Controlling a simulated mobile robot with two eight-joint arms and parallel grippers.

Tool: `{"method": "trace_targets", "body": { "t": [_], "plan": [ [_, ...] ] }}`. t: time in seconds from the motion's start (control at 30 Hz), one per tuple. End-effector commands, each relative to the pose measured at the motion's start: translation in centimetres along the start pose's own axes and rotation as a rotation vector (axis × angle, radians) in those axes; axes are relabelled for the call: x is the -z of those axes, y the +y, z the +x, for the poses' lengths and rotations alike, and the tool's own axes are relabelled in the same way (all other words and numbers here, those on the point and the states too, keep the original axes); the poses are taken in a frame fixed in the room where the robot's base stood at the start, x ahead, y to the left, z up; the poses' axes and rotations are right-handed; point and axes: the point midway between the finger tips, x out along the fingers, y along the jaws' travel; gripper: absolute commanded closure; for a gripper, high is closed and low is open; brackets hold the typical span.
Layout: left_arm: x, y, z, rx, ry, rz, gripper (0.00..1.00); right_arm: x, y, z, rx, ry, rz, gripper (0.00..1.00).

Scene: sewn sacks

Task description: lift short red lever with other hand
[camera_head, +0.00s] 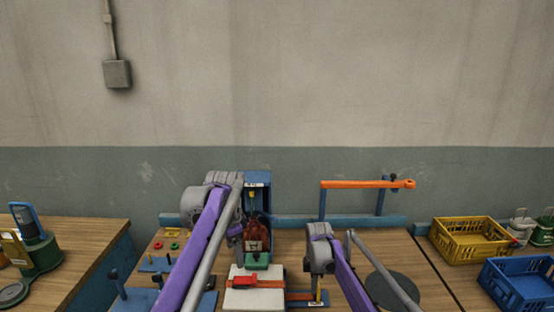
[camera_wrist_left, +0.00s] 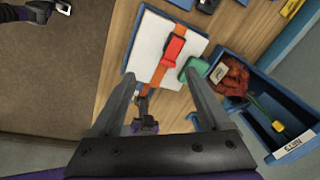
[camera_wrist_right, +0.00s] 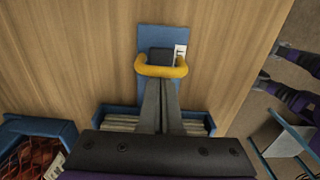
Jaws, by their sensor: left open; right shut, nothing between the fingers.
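The short red lever (camera_head: 246,280) lies on an orange strap across a white block (camera_head: 262,299). In the left wrist view the red lever (camera_wrist_left: 173,48) shows beyond my left gripper (camera_wrist_left: 162,88), which is open and empty, its fingers spread apart. My right gripper (camera_wrist_right: 161,84) is shut with nothing between its fingers. Its tips are at a yellow handle (camera_wrist_right: 161,71) on a blue plate (camera_wrist_right: 160,37); the handle crosses in front of them, and I cannot tell whether they touch.
A green block (camera_wrist_left: 196,71) sits beside the white block. A blue bin (camera_wrist_left: 279,96) holds a red sack (camera_wrist_left: 230,76). An orange bar (camera_head: 365,184) stands at the back. Yellow (camera_head: 470,240) and blue (camera_head: 520,284) crates are at the right. A round dark disc (camera_head: 391,290) lies on the table.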

Motion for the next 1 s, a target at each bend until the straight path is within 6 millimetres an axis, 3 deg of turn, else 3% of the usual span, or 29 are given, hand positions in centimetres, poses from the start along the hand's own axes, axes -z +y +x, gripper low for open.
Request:
{"method": "trace_targets", "body": {
  "t": [0.2,0.4,0.63,0.87,1.0],
  "plan": [
    [3.4,-2.6,3.2,-0.066,-0.034,0.207,0.20,-0.4,0.1,0.0,-0.001,-0.005,0.003,1.00],
    [5.3,-3.4,6.2,-0.123,-0.052,0.376,0.20,-0.4,0.1,0.0,-0.001,-0.005,0.003,1.00],
    [6.2,-3.5,8.3,-0.161,-0.061,0.482,0.20,-0.4,0.1,0.0,-0.002,-0.004,0.003,1.00],
    [6.2,-3.4,9.6,-0.168,-0.062,0.502,0.20,-0.3,0.1,0.0,-0.002,-0.004,0.003,1.00],
    [6.0,-3.1,11.2,-0.168,-0.061,0.501,0.20,-0.3,0.1,-0.1,-0.002,-0.004,0.003,1.00]
  ]
}}
